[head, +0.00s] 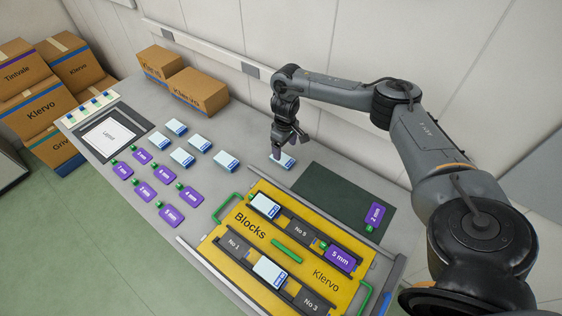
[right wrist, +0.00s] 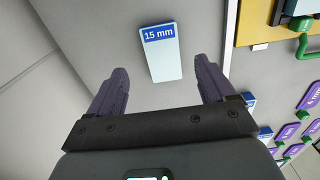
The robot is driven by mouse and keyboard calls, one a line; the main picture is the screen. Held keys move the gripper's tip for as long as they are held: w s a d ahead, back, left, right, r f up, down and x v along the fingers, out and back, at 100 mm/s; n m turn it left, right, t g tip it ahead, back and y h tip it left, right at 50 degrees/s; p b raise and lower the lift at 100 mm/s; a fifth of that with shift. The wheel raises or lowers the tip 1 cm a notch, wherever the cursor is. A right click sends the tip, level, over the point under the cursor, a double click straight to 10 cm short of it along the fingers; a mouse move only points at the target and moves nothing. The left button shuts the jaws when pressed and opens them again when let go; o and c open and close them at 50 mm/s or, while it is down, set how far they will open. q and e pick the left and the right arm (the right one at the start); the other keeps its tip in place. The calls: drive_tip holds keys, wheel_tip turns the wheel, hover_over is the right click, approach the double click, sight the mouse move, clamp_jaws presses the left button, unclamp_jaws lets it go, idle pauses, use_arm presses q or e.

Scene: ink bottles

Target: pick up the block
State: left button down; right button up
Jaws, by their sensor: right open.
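A light-blue block with a dark-blue band reading "15 mm" (right wrist: 164,62) lies flat on the grey table in the right wrist view. In the head view this block (head: 288,162) is partly hidden behind my right gripper (head: 283,152). My right gripper points down over it, with its purple fingers apart and nothing between them held. In the right wrist view the block appears between and beyond the two fingertips. Whether the fingers touch it cannot be told. My left gripper is in neither view.
A yellow tray (head: 247,225) marked "Blocks" with green handles holds blue and purple blocks in front. Several more light-blue blocks (head: 183,158) and purple blocks (head: 171,215) lie left. A dark green mat (head: 330,190) lies right. Cartons (head: 197,90) stand at the back.

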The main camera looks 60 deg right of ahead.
sight(285, 160)
drive_tip(key=shift+s+a+f+b, duration=0.1)
drive_tip(key=shift+f+b, duration=0.05)
drive_tip(key=shift+f, duration=1.3)
drive_tip(key=shift+s+a+f+b, duration=0.1)
drive_tip(key=shift+f+b, duration=0.05)
drive_tip(key=shift+f, duration=1.25)
drive_tip(key=c, duration=1.2)
